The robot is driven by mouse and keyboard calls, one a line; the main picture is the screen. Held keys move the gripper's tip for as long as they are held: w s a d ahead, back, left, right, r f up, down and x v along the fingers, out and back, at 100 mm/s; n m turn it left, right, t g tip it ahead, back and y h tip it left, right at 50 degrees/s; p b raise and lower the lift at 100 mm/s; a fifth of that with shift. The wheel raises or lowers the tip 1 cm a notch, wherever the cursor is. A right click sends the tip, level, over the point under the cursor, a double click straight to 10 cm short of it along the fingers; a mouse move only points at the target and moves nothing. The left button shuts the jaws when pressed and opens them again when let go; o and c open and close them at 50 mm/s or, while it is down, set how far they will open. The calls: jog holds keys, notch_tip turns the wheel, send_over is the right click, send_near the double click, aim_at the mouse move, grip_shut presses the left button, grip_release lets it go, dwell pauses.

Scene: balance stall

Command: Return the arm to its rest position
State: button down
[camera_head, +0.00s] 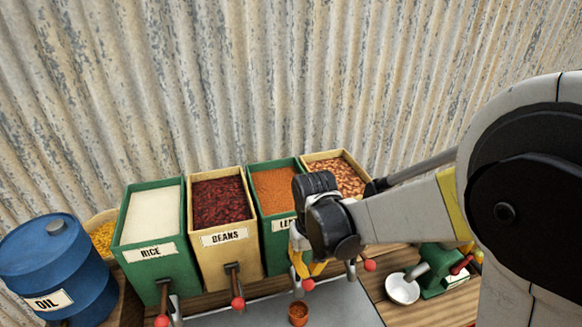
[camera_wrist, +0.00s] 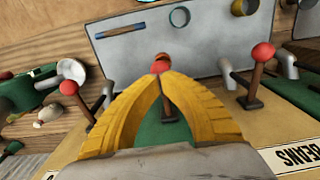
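My gripper (camera_head: 310,272) hangs in front of the green lentil bin (camera_head: 268,190), whose label is partly hidden by my arm. Its yellow fingers also show in the wrist view (camera_wrist: 162,76), with their tips together. A red lever knob (camera_head: 308,285) is just below the fingertips; in the wrist view a red knob (camera_wrist: 160,60) shows right beyond the tips. I see nothing clearly held between them. My arm (camera_head: 400,215) reaches in from the right, over the counter.
Rice (camera_head: 150,240), beans (camera_head: 228,220) and nut (camera_head: 340,175) bins stand in a row with red-knobbed levers. A blue oil drum (camera_head: 60,268) is at left. A small orange cup (camera_head: 298,314) stands on the grey plate (camera_head: 345,308). A white bowl (camera_head: 403,290) sits by a green grinder (camera_head: 437,270).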

jog(key=s+d+f+m+t+b, duration=0.1)
jog(key=s+d+f+t+b, duration=0.2)
jog(key=b, duration=0.8)
jog(key=s+d+f+m+t+b, duration=0.2)
jog(key=s+d+f+t+b, duration=0.2)
jog(key=s+d+b, duration=0.3)
jog(key=d+b, duration=0.3)
jog(key=b, duration=0.1)
jog(key=shift+s+d+f, duration=0.25)
jog(key=shift+s+f, duration=0.15)
jog(key=w+a+r+n+g+p, duration=0.2)
jog(key=w+a+r+n+p, duration=0.25)
jog(key=r+p, duration=0.4)
jog(key=w+a+r+n+g+p, duration=0.2)
jog(key=w+a+r+n+p, duration=0.3)
jog(key=p, duration=0.7)
jog(key=a+f+n+g+p, duration=0.1)
jog(key=p, duration=0.1)
jog(key=w+a+f+n+g+p, duration=0.1)
jog(key=f+n+p, duration=0.1)
jog(key=a+f+n+g+p, duration=0.1)
jog(key=a+n, duration=0.1)
jog(key=shift+w+f+n+p, duration=0.15)
jog(key=shift+f+n+p, duration=0.1)
jog(key=shift+f+p, duration=0.15)
jog(key=shift+f+b, duration=0.45)
